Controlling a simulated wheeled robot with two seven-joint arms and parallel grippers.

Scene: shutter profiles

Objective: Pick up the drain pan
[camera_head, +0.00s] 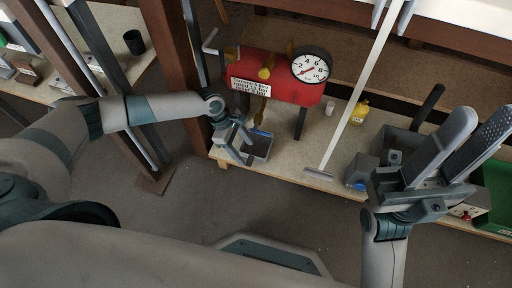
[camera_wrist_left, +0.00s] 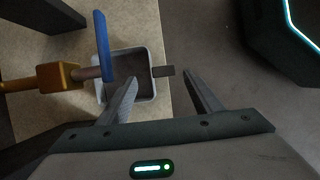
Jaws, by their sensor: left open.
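The drain pan (camera_head: 262,147) is a small grey open box. It stands on the low wooden shelf under the red tank (camera_head: 275,80), near the shelf's front edge. In the left wrist view the drain pan (camera_wrist_left: 152,88) shows its dark inside and a dark tab on the side facing the shelf edge. My left gripper (camera_head: 240,147) is open beside the pan's front left. In the wrist view its fingers (camera_wrist_left: 163,82) are spread on either side of the tab, not closed on it. My right gripper (camera_head: 483,118) is raised at the right, open and empty.
A brass valve (camera_wrist_left: 58,77) with a blue lever (camera_wrist_left: 102,45) hangs over the pan. A brown post (camera_head: 178,70) stands left of the tank. A squeegee (camera_head: 318,175), yellow bottle (camera_head: 359,112) and grey bins stand to the right. The floor in front is clear.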

